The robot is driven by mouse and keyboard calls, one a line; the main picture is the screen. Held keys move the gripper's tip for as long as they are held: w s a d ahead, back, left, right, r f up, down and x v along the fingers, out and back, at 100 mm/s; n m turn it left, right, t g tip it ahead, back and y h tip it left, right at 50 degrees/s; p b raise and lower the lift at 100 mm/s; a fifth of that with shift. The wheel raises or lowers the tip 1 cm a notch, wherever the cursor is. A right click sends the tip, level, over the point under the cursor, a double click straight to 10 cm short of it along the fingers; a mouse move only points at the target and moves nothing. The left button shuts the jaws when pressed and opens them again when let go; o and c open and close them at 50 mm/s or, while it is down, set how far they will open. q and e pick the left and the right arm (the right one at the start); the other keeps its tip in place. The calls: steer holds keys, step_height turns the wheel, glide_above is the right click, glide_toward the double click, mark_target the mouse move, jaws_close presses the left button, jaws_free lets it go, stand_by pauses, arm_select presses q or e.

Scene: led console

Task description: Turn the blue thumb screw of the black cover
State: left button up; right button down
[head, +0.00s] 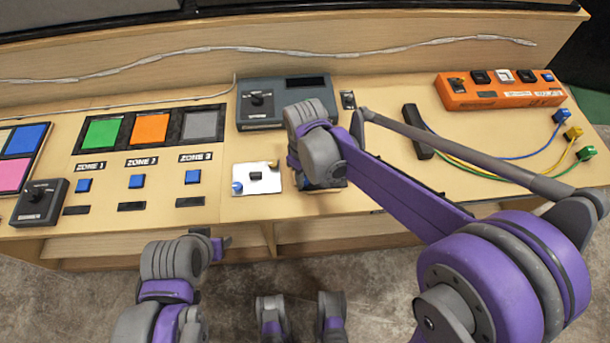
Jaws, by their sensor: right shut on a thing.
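My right gripper (326,178) is over the front of the desk, to the right of the white plate, and points down. It hides almost all of a dark piece (337,184) beneath it, which seems to be the black cover; only a thin edge shows. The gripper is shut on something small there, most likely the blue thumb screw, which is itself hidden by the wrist. My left gripper (221,243) is low in front of the desk edge, away from the cover; its jaw opening cannot be made out.
A white plate (267,182) with a blue knob (237,187) and a brass knob (273,163) lies close to the left. A grey dial box (262,122) stands behind. An orange strip (490,101), a black bar (417,132) and coloured cables are to the right.

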steer(key=n, duration=0.6)
steer(key=shift+f+n, duration=0.1)
steer(key=shift+n, duration=0.2)
stand_by(0.5)
steer(key=c, duration=0.6)
jaws_free()
step_height(320, 180, up, 11)
steer(key=p, duration=0.1)
